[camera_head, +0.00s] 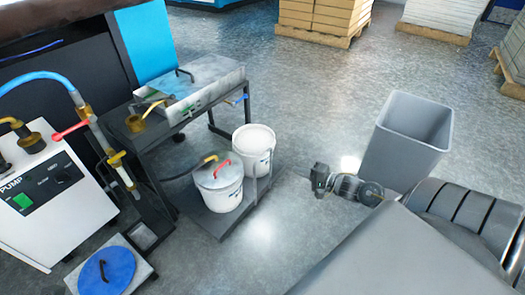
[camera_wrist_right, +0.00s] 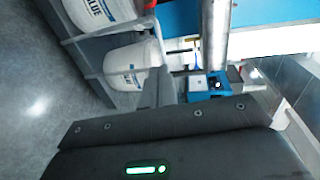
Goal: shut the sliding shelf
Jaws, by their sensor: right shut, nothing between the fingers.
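The sliding shelf (camera_head: 222,222) is a low dark platform that sticks out from under a dark metal stand (camera_head: 165,135). Two white buckets stand on it: a lidded bucket (camera_head: 222,190) with a red handle in front and a second bucket (camera_head: 254,147) behind. An upright bar (camera_head: 254,186) rises at the shelf's right edge. My right gripper (camera_head: 318,180) is shut and empty, to the right of the shelf and apart from it. In the right wrist view the buckets (camera_wrist_right: 124,62) show at upper left, beside the shelf's rail (camera_wrist_right: 82,38). My left gripper is not in view.
A white pump unit (camera_head: 52,195) with hoses stands at left. A blue round lid (camera_head: 103,270) lies on a low box in front of it. A grey bin (camera_head: 405,140) stands behind my right arm. Boxes on pallets (camera_head: 325,18) are at the back. Floor between shelf and gripper is clear.

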